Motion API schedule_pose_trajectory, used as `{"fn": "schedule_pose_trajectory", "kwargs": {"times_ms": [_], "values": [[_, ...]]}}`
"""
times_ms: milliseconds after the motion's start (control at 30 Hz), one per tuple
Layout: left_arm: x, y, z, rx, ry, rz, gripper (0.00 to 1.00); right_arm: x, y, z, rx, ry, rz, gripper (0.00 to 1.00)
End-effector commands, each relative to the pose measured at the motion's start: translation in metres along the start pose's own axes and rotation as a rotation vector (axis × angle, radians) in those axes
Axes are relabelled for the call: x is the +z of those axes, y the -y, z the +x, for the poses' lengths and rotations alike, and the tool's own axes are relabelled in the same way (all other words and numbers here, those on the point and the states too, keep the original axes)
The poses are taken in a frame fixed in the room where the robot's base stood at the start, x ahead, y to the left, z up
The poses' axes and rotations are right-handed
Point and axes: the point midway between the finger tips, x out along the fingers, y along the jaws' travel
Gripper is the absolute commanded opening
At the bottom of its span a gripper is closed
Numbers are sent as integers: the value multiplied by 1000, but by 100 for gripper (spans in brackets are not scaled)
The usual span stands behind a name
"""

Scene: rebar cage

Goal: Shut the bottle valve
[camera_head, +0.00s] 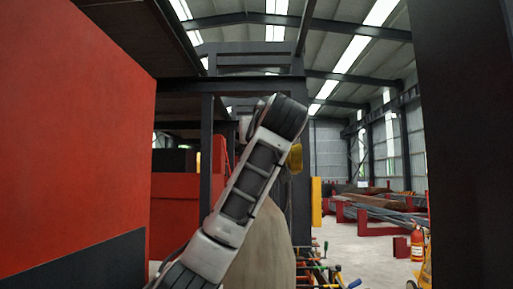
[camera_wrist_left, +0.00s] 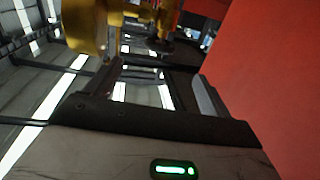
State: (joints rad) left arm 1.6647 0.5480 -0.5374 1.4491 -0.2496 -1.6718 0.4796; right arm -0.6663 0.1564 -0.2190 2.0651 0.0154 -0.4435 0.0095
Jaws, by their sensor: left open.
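A tan gas bottle (camera_head: 268,245) stands upright in the middle of the head view, partly hidden behind my left arm. A yellow part (camera_head: 294,157), which looks like its valve, shows just right of my forearm; its handle cannot be made out. In the left wrist view a blurred brass-yellow valve body (camera_wrist_left: 90,28) sits at the top left, beyond the fingers. My left gripper (camera_wrist_left: 158,78) is open, with nothing visible between its fingers. In the head view my arm hides it. My right gripper is not in view.
A large red panel (camera_head: 75,130) fills the left side, close to my arm. A dark post (camera_head: 462,140) stands at right. Several coloured tool handles (camera_head: 325,270) lie low beside the bottle.

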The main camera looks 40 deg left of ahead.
Motion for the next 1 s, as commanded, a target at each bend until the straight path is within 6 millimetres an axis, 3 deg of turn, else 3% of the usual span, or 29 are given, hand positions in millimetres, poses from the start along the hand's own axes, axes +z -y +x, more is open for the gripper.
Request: {"fn": "schedule_pose_trajectory", "kwargs": {"times_ms": [500, 700, 1000], "values": [[-3, 0, 109, -1, 3, 4, 82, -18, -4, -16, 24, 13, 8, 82], [-2, -1, 132, 0, 1, 2, 82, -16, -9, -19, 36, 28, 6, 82], [0, -1, 138, 2, 0, 1, 82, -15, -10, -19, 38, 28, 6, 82]]}}
